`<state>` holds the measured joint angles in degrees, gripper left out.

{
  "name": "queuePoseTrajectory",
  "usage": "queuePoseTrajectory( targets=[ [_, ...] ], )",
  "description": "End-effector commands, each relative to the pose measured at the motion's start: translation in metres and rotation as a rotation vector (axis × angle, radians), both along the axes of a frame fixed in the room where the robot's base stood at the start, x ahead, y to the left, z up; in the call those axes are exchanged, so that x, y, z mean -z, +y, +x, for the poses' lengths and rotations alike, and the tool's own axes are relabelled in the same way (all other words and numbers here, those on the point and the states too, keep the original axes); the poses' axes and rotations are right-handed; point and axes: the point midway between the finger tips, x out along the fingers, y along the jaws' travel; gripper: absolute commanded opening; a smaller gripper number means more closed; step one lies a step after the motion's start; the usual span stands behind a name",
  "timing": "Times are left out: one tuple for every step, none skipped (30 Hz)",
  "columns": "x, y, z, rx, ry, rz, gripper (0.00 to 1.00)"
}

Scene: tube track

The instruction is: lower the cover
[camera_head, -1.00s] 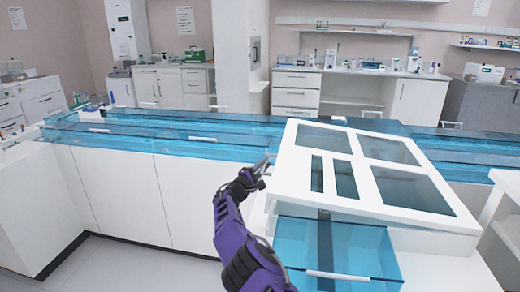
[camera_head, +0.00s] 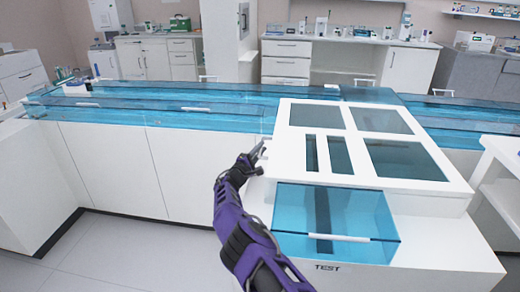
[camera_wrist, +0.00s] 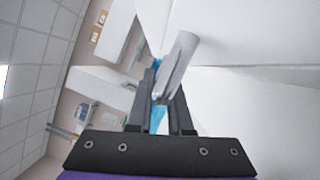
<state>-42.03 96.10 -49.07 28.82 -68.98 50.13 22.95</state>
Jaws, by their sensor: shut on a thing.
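The cover (camera_head: 290,150) is a white frame with several dark window openings, lying over the blue track at the right of the head view. It looks nearly level; whether its edges fully rest on the base is hard to tell. My gripper (camera_head: 257,157) is at the cover's left side. In the wrist view my gripper (camera_wrist: 165,98) is shut on a pale grey handle bar (camera_wrist: 180,60), which sits between the dark fingers. The handle's joint to the cover is not clear.
A clear blue box section (camera_head: 350,215) with a white handle stands in front of the cover, above a "TEST" label. The long blue track (camera_head: 150,115) runs left along the white cabinets (camera_head: 200,165). A white table (camera_head: 505,190) stands close at the right. The floor at left is free.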

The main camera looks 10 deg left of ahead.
Motion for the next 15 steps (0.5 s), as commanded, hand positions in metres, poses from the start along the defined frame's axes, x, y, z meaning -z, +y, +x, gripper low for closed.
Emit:
queuePoseTrajectory(
  targets=[
    [0.0159,-0.0049,-0.0014,0.007,0.022,0.004,0.00],
    [0.0161,-0.0050,-0.0014,0.007,0.022,0.004,0.23],
    [0.0161,-0.0049,-0.0015,0.007,0.022,0.004,0.30],
    [0.0160,-0.0048,-0.0014,0.007,0.022,0.004,0.36],
    [0.0157,-0.0047,-0.0014,0.006,0.023,0.004,0.41],
    [0.0153,-0.0045,-0.0013,0.005,0.022,0.004,0.47],
    [0.0148,-0.0043,-0.0013,0.005,0.021,0.003,0.47],
    [0.0144,-0.0041,-0.0013,0.005,0.021,0.003,0.47],
    [0.0138,-0.0039,-0.0013,0.005,0.020,0.003,0.47],
    [0.0134,-0.0037,-0.0012,0.004,0.019,0.003,0.47],
    [0.0129,-0.0035,-0.0012,0.004,0.018,0.002,0.47],
    [0.0124,-0.0033,-0.0012,0.004,0.018,0.002,0.47],
    [0.0120,-0.0031,-0.0012,0.004,0.017,0.002,0.47],
    [0.0117,-0.0030,-0.0011,0.004,0.017,0.002,0.47],
    [0.0112,-0.0029,-0.0011,0.003,0.016,0.002,0.47]
  ],
)
